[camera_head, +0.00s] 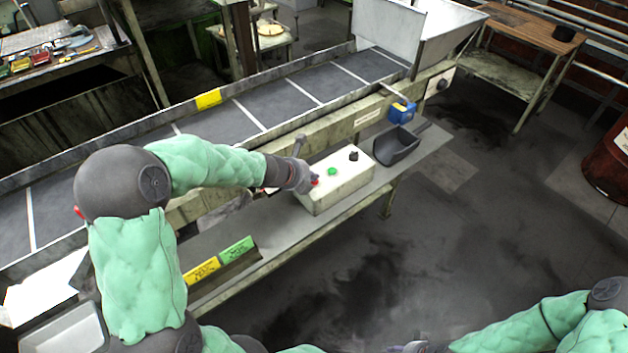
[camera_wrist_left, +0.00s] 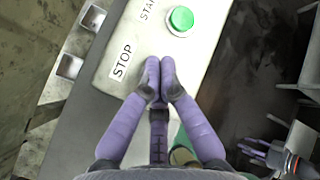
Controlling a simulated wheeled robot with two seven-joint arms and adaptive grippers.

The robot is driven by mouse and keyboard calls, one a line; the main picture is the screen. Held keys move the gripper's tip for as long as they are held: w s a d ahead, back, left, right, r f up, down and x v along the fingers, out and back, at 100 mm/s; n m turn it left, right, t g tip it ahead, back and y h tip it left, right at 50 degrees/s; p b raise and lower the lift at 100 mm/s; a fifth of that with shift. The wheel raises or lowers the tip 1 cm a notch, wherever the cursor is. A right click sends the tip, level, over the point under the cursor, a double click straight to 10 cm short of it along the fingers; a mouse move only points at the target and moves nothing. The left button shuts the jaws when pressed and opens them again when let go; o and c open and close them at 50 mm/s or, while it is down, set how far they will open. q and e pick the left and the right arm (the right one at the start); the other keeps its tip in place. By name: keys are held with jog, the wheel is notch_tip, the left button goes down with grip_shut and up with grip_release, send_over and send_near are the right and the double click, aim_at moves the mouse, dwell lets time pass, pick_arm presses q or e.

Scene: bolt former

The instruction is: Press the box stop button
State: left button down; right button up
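A pale control box (camera_head: 336,186) stands on the grey shelf beside the conveyor. It has a red button (camera_head: 315,182), a green button (camera_head: 332,171) and a black knob (camera_head: 353,156) on top. My left gripper (camera_head: 309,184) is at the red button's end of the box. In the left wrist view, its purple fingers (camera_wrist_left: 160,73) meet at the tips beside the STOP label (camera_wrist_left: 122,62). They hide the red button there, so contact cannot be told. The green button (camera_wrist_left: 180,20) lies beyond the tips. My right gripper (camera_wrist_left: 265,153) is small and away from the box.
A black scoop (camera_head: 398,146) and a blue device (camera_head: 402,111) are beyond the box. Yellow and green labels (camera_head: 219,260) are on the shelf's near part. The conveyor belt (camera_head: 275,101) runs behind. The floor to the right is open, with a red barrel (camera_head: 606,168) at the edge.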

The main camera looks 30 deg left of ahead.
pick_arm(q)
jog(key=shift+r+p, duration=0.3)
notch_tip(320, 180, up, 6)
jog(key=p, duration=0.6)
jog(key=shift+r, duration=0.1)
dwell(0.5)
